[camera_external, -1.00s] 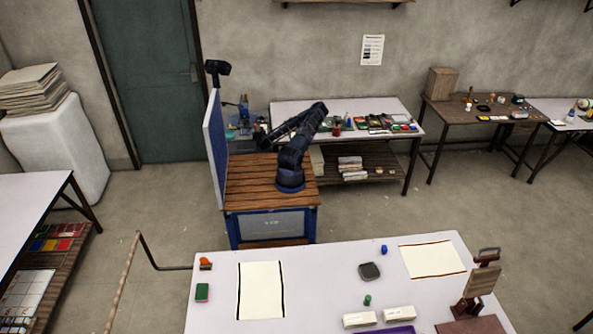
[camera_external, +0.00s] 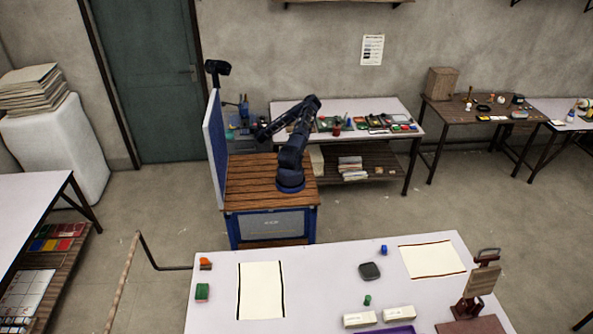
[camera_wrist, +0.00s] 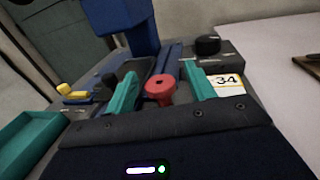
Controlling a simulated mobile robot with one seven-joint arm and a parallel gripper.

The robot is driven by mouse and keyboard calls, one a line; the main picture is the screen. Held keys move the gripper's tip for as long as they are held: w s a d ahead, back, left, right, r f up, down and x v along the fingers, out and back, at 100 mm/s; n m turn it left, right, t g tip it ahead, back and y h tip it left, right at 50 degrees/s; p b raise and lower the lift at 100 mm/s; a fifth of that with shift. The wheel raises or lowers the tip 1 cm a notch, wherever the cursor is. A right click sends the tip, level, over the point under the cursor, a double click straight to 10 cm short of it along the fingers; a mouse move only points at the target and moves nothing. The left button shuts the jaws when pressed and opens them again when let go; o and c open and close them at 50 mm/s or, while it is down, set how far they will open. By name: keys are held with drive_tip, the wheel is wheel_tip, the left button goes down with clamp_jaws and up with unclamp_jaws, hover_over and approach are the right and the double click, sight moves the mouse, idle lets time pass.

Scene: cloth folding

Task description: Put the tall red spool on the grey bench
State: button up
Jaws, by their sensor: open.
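In the wrist view a red spool (camera_wrist: 159,87), with a round holed top and a narrower stem, stands between the two teal fingers of my open gripper (camera_wrist: 162,92). Gaps show on both sides of it, and its foot is hidden by the gripper body. In the external view my gripper (camera_external: 262,134) is small and dark, left of the pale table's front left part; the spool cannot be made out there. A pale grey-white bench (camera_external: 290,106) stands behind my arm; I cannot tell if it is the grey bench meant.
The wrist view shows a blue column (camera_wrist: 122,25), a black knob (camera_wrist: 207,45), a yellow knob (camera_wrist: 66,89) and a "34" label (camera_wrist: 226,81) close around the fingers. A teal tray (camera_wrist: 30,140) lies at left. Several small items crowd the bench behind my arm.

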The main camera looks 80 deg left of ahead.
drive_tip(key=c, duration=1.1)
wheel_tip(320, 180, up, 20)
